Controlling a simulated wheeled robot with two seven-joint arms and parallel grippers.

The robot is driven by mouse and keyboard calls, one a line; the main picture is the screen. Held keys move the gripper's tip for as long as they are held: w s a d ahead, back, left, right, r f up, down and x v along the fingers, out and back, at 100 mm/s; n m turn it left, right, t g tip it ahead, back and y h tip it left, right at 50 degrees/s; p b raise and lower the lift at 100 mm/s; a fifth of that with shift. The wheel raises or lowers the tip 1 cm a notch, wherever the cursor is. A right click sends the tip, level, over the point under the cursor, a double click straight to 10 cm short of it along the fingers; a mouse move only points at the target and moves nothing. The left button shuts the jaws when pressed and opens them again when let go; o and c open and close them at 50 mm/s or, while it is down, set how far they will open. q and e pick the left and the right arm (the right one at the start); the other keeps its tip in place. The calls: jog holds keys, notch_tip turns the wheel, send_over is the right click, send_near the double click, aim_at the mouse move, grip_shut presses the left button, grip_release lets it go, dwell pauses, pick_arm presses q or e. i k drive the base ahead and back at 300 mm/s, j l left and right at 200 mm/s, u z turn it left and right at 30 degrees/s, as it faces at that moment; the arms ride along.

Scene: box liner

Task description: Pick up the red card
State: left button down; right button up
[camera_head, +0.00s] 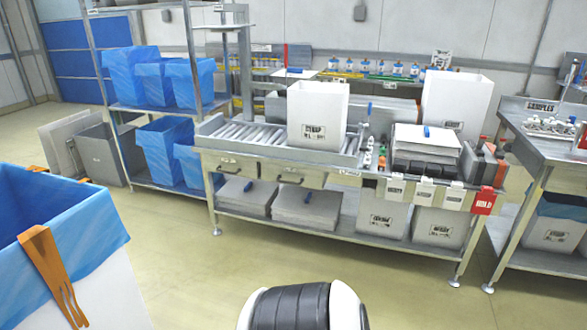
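The red card (485,201) hangs at the front right corner of the middle workbench, with white lettering that looks like "HOLD". It is the rightmost in a row with several white cards (425,191) along the bench's front edge. Neither of my grippers shows in the head view. A rounded black and white part at the bottom middle looks like a link of my own arm, and its gripper is out of sight.
The workbench (330,217) carries a roller conveyor (270,140) and white boxes (317,112). A blue-lined bin (85,235) with an orange strap-like piece (50,265) stands near left. A second table (545,150) stands at right. The floor (190,245) before the bench is clear.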

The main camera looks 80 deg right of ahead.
aim_at(483, 203)
jog(key=z, duration=4.1)
